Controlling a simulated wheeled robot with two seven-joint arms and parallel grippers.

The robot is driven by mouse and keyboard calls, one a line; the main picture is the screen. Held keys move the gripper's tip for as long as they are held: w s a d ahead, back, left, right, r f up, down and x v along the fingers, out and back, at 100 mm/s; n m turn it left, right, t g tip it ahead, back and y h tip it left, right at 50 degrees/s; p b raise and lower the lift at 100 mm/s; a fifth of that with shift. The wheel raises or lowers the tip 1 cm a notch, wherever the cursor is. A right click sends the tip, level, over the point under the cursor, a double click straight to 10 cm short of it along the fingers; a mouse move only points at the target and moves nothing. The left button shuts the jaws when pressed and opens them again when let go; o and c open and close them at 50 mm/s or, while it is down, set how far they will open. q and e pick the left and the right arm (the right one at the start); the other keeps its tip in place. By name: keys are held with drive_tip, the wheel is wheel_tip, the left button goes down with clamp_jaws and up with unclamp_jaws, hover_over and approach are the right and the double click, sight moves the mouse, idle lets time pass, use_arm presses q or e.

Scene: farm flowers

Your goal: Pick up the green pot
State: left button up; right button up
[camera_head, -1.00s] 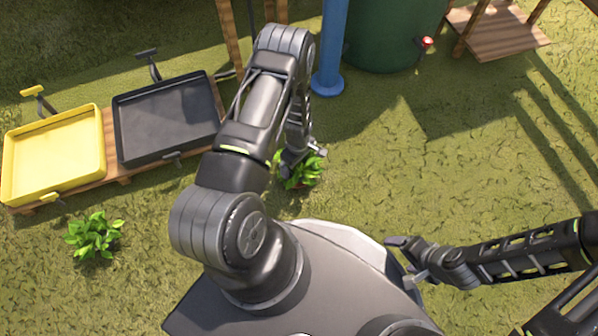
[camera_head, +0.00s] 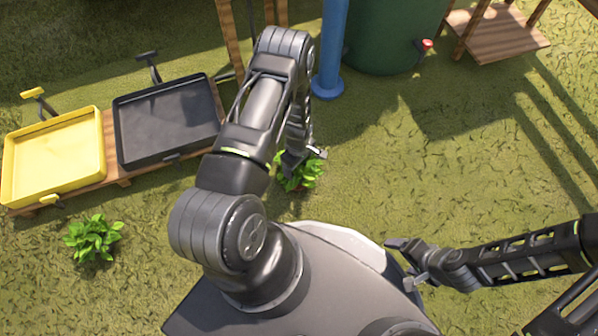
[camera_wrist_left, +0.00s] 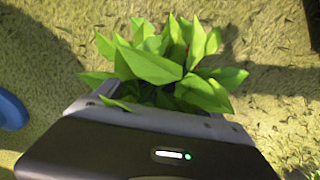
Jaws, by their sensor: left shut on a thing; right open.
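A leafy green plant (camera_head: 306,173) shows at my left gripper (camera_head: 293,162) in the head view. In the left wrist view the same bright green leaves (camera_wrist_left: 175,62) spread out just beyond the gripper body. My left gripper is shut on the potted plant. A second leafy plant (camera_head: 93,239) stands on the grass at the left, apart from both grippers. My right gripper (camera_head: 408,262) is open and empty at the right of my base.
A yellow tray (camera_head: 52,158) and a black tray (camera_head: 168,120) sit on a wooden stand at the left. A blue post (camera_head: 328,60) and a dark green tank (camera_head: 392,38) stand behind. A wooden platform (camera_head: 497,32) is at the back right. Grass at centre right is clear.

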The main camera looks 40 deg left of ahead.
use_arm(q)
drive_tip(key=c, duration=1)
drive_tip(key=shift+r, duration=0.15)
wheel_tip(320, 180, up, 10)
drive_tip(key=p, duration=0.4)
